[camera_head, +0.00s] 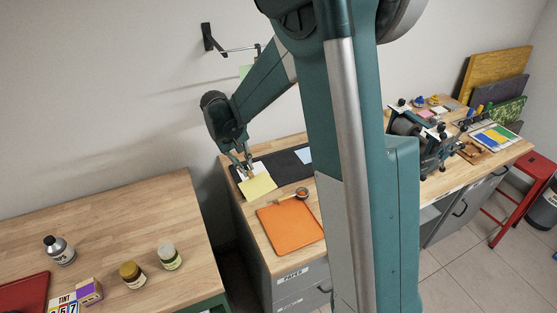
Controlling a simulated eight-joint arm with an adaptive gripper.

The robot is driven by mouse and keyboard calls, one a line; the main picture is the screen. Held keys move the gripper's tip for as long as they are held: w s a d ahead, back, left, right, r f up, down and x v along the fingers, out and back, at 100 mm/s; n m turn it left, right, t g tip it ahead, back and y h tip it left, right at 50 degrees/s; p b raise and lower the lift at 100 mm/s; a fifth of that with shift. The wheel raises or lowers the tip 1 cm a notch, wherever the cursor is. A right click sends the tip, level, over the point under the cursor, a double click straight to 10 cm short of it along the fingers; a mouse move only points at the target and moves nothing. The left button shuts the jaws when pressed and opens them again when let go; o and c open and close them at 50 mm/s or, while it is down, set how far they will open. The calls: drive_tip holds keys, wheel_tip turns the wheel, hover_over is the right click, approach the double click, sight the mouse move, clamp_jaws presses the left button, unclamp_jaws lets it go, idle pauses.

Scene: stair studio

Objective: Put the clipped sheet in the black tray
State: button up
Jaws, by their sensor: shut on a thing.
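My gripper (248,174) is at the end of my arm, low over the left part of the far bench, pointing down. It is shut on the top edge of a yellow sheet (259,188), with a small brownish piece at the grip that may be a clip. The sheet hangs at or just above the near-left edge of a flat black tray (281,165); I cannot tell whether they touch. A pale blue sheet (304,155) lies at the tray's right, partly hidden by my arm.
An orange tray (289,228) lies in front, with a small round brown-rimmed item (301,194) beside it. Bottles (59,250) stand on the left bench. A gap separates the benches.

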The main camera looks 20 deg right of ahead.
sight(269, 178)
drive_tip(key=s+d+n, duration=0.2)
drive_tip(key=s+d+n+t+p, duration=0.1)
drive_tip(key=s+d+n, duration=0.1)
drive_tip(key=s+d+n+y, duration=0.1)
drive_tip(key=s+d+n, duration=0.1)
drive_tip(key=s+n, duration=0.1)
drive_tip(key=shift+s+d+f, duration=0.1)
drive_tip(key=shift+d+f, duration=0.1)
drive_tip(key=shift+f, duration=0.2)
drive_tip(key=s+d+n+y+p, duration=0.2)
drive_tip(key=s+d+n, duration=0.3)
drive_tip(key=s+n, duration=0.5)
drive_tip(key=shift+s+f, duration=0.2)
drive_tip(key=shift+f, duration=0.1)
drive_tip(key=shift+w, duration=0.15)
drive_tip(key=shift+w+f, duration=0.55)
drive_tip(key=shift+w, duration=2.65)
drive_tip(key=shift+w+f, duration=0.5)
drive_tip(key=shift+w, duration=2.75)
drive_tip(key=shift+w+f, duration=0.55)
drive_tip(key=shift+w, duration=2.65)
drive_tip(key=shift+f, duration=0.1)
